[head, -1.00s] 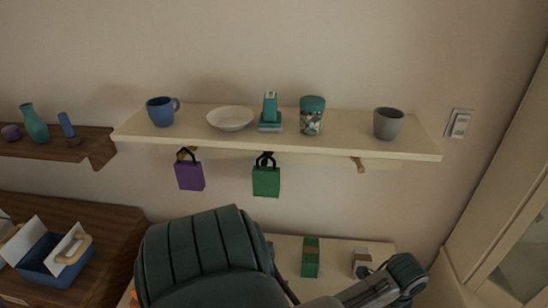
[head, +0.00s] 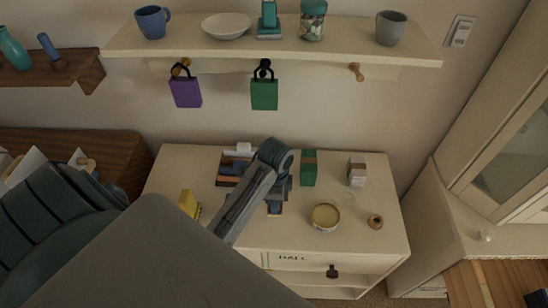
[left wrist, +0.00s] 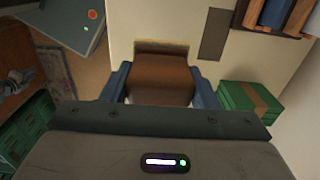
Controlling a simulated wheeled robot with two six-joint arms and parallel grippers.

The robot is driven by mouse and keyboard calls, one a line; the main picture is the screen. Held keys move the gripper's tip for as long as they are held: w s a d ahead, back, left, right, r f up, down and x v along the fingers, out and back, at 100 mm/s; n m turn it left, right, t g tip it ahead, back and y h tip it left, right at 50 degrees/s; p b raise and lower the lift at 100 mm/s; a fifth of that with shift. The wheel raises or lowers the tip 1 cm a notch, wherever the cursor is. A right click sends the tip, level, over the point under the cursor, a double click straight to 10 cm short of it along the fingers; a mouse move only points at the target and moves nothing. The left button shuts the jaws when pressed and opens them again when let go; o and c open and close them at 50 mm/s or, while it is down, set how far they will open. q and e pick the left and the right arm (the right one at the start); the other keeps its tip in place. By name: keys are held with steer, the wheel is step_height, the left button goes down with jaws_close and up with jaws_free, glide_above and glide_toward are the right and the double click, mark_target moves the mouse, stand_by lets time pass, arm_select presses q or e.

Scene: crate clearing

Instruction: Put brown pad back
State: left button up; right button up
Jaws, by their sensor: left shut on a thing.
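My left gripper (head: 276,198) is over the cream cabinet top, left of the green box; its arm partly covers it in the head view. In the left wrist view the blue fingers of my left gripper (left wrist: 160,88) are shut on a brown pad (left wrist: 160,76). The pad has a paler, tan far edge. A wooden organizer (head: 228,182) with brown and dark pieces sits just left of my wrist, partly hidden. Its edge also shows at the top right of the left wrist view (left wrist: 240,14). I cannot tell whether the pad touches the cabinet top. My right gripper is not in view.
A shelf (head: 290,48) with hanging purple and green bags is above.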

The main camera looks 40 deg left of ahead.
arm_select(q)
steer(key=shift+f, duration=0.25)
step_height(320, 180, down, 8)
steer(key=p, duration=0.3)
steer(key=shift+f, duration=0.55)
steer(key=shift+f, duration=0.2)
steer(key=o, duration=1.6)
